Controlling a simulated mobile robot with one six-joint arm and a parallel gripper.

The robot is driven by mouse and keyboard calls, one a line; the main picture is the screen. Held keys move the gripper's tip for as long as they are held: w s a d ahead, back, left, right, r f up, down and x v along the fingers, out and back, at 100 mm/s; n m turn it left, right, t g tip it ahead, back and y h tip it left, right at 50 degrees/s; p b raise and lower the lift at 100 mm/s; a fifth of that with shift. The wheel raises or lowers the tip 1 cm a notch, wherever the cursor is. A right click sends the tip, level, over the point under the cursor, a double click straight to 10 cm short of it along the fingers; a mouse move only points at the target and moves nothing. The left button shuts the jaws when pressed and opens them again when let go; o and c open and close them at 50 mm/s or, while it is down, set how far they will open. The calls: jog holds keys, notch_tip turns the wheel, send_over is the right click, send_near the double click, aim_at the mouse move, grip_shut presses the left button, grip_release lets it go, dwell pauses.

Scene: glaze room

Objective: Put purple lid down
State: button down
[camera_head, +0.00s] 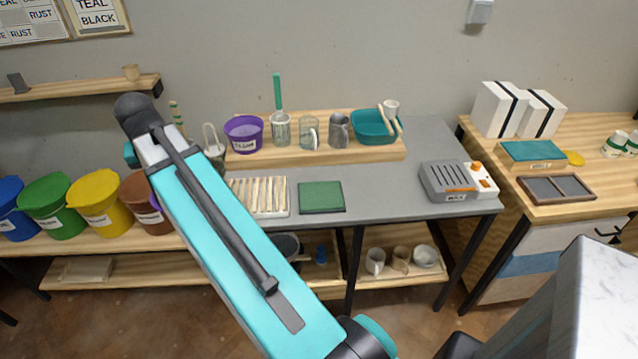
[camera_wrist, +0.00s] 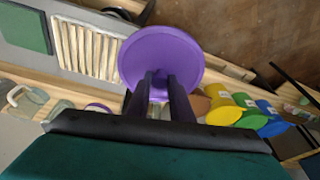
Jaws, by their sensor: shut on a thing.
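The purple lid (camera_wrist: 185,45) is a round disc in the wrist view. My gripper (camera_wrist: 160,82) is shut on the lid's small knob, with both dark fingers against it. The lid is held in the air, with the slatted rack and the colored buckets beyond it. An open purple tub (camera_head: 243,139) with a white label stands at the left of the wooden riser on the grey bench.
The slatted rack (camera_head: 260,197) and a green mat (camera_head: 321,197) lie on the grey bench (camera_head: 385,183). A glass jar, mugs and a teal basin (camera_head: 374,127) stand on the riser. A grey device (camera_head: 448,181) is at right. Yellow (camera_head: 98,203), green and blue buckets stand left.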

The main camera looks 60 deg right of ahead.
jog(key=s+d+f+m+g, duration=0.1)
jog(key=s+d+f+m, duration=0.2)
jog(key=s+d+m, duration=0.3)
jog(key=s+d+f+m+g+b, duration=0.1)
jog(key=s+d+f+m, duration=0.3)
jog(key=s+d, duration=1)
jog(key=s+d+f+m+g+b, duration=0.1)
jog(key=s+d+f+m, duration=0.3)
jog(key=s+d+m, duration=0.6)
jog(key=shift+d+g, duration=0.9)
jog(key=shift+d, duration=1.55)
jog(key=s+d+p, duration=0.1)
jog(key=s+d, duration=0.1)
jog(key=d, duration=0.2)
jog(key=s+d+f+p, duration=0.1)
jog(key=s+d, duration=0.2)
jog(key=d, duration=0.2)
jog(key=s+d+p, duration=0.1)
jog(key=s+d, duration=0.1)
jog(key=d, duration=0.3)
jog(key=shift+s+f+p, duration=0.2)
jog(key=shift+f+p, duration=0.05)
jog(key=shift+p, duration=0.05)
jog(key=shift+f, duration=0.1)
jog(key=shift+f+p, duration=0.7)
jog(key=shift+f, duration=0.95)
jog(key=shift+f, duration=0.2)
